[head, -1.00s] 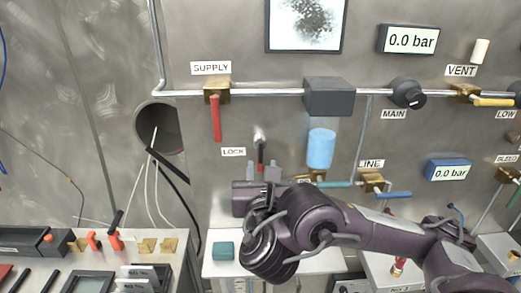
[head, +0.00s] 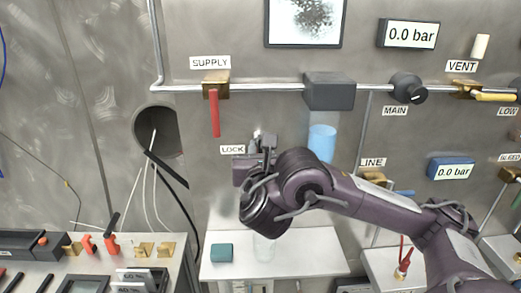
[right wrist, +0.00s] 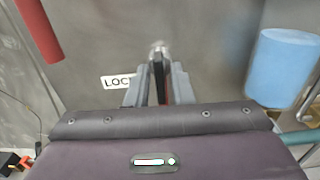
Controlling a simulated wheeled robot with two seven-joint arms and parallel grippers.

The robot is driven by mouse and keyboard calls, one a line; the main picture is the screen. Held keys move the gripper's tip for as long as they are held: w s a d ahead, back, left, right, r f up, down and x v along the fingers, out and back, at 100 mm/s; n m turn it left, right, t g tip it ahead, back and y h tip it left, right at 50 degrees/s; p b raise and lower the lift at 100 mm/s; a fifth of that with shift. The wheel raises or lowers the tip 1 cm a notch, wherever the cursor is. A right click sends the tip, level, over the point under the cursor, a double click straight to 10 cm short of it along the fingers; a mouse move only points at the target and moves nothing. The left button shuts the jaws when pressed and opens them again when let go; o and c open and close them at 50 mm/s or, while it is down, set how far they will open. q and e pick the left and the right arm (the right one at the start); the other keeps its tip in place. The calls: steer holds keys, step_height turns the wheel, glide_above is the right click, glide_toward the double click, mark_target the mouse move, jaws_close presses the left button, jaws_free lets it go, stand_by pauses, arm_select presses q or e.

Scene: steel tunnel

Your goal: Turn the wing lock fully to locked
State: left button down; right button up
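The wing lock is on the steel wall beside the LOCK label (head: 232,150). In the head view my right gripper (head: 264,143) covers most of it. In the right wrist view the wing lock (right wrist: 158,68) shows as a bright metal pivot with a narrow dark handle, partly red, hanging down. The fingers of my right gripper (right wrist: 159,85) stand on both sides of this handle, near its upper part. They look open around it; any contact is hard to make out. My left gripper is not in view.
A red supply lever (head: 215,113) hangs up and left of the lock. A blue cylinder (head: 321,142) is close on the right. A pipe with a grey box (head: 329,91) runs above. A white shelf (head: 285,262) with a green block (head: 222,252) lies below.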

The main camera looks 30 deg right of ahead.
jaws_close()
steer(key=m+b, duration=0.3)
steer(key=shift+f, duration=0.3)
steer(key=m+b, duration=0.3)
steer(key=m, duration=0.1)
steer(key=shift+s+m, duration=0.1)
steer(key=shift+m, duration=0.2)
steer(key=shift+d+f+m+b, duration=0.1)
steer(key=shift+d+m+b, duration=0.05)
steer(key=shift+m+b, duration=4.35)
steer(key=shift+m+p, duration=0.55)
steer(key=shift+m, duration=0.15)
